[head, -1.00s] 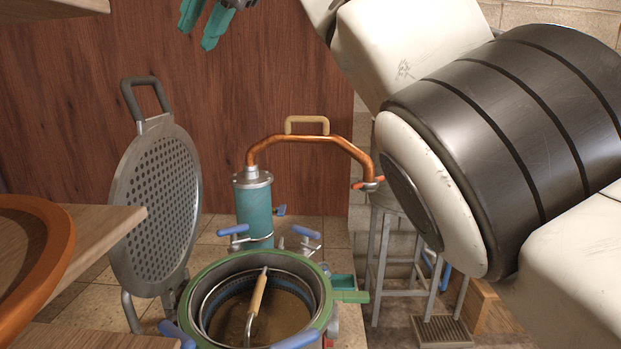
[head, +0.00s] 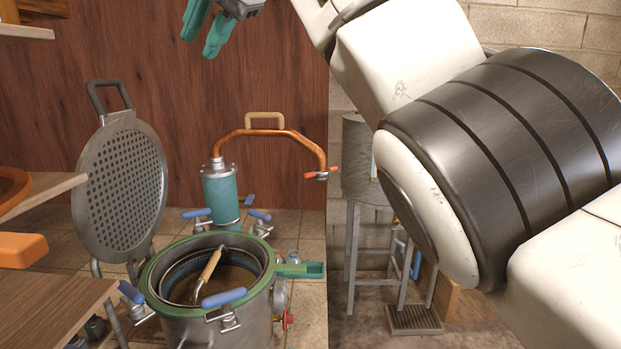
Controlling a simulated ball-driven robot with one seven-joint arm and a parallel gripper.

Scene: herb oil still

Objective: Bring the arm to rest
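My gripper (head: 206,30) is at the top of the head view, with its two teal fingers hanging down and a gap between them. It is open, and nothing shows between the fingers. My arm runs from the right side up to the top middle. The gripper is high above the still pot (head: 205,290) and in front of the wooden wall, touching nothing that I can see.
The pot stands open, a wooden-handled tool (head: 207,272) inside. A perforated disc (head: 122,185) stands left of it. Behind are a teal column (head: 221,197) and copper pipe (head: 270,132). A stool (head: 368,190) stands right. Wooden shelves (head: 45,305) edge the left.

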